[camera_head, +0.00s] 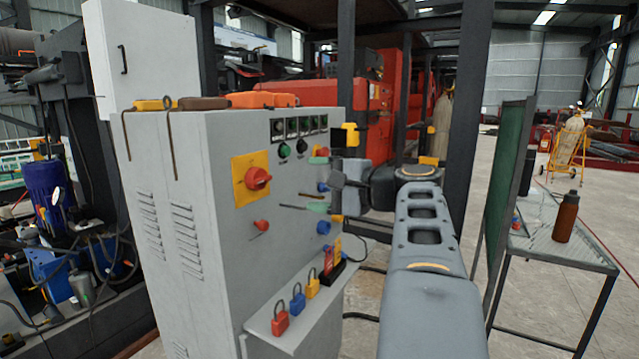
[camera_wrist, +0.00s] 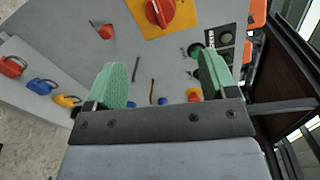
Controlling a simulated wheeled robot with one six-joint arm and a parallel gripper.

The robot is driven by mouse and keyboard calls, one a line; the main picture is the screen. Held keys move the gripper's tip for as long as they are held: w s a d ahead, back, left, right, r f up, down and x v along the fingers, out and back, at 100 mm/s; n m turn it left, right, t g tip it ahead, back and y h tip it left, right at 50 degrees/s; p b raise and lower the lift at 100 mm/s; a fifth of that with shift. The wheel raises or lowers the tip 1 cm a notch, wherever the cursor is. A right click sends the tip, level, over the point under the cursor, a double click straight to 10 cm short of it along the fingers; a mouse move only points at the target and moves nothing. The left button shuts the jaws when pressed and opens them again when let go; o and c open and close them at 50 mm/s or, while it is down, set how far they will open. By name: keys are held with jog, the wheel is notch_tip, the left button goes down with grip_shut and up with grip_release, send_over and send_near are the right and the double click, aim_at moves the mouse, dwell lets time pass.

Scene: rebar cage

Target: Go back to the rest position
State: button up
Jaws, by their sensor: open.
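My gripper (camera_wrist: 160,85) is open and empty in the wrist view, its two green-padded fingers spread apart in front of the grey control cabinet's face. In the head view the grey cabinet (camera_head: 215,250) stands at the middle, and my arm reaches up along its right side. My gripper (camera_head: 318,192) shows there near the cabinet's right edge, close to the blue and red knobs. A red rotary switch on a yellow plate (camera_head: 257,179) sits on the cabinet front; it also shows in the wrist view (camera_wrist: 160,11). I cannot tell if the fingers touch anything.
A table with a brown bottle (camera_head: 566,217) stands at the right, beside a green panel (camera_head: 503,190). Dark posts (camera_head: 469,110) rise behind my arm.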

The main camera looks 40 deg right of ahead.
dwell(0.6)
jog(key=a+f+n+g+h+p, duration=0.1)
jog(key=a+f+n+g+p, duration=0.1)
jog(key=a+g+p, duration=0.35)
jog(key=a+f+n+g+p, duration=0.2)
jog(key=a+n+p, duration=0.1)
jog(key=a+p, duration=0.4)
jog(key=s+a+f+n+g+h+p, duration=0.3)
jog(key=s+n+h+p, duration=0.3)
jog(key=s+n+p, duration=0.3)
jog(key=a+n+g+p, duration=0.1)
jog(key=p, duration=0.3)
jog(key=shift+s+f+p, duration=0.2)
jog(key=shift+s+p, duration=0.05)
jog(key=shift+p, duration=0.1)
jog(key=shift+g, duration=0.25)
jog(key=shift+c, duration=0.3)
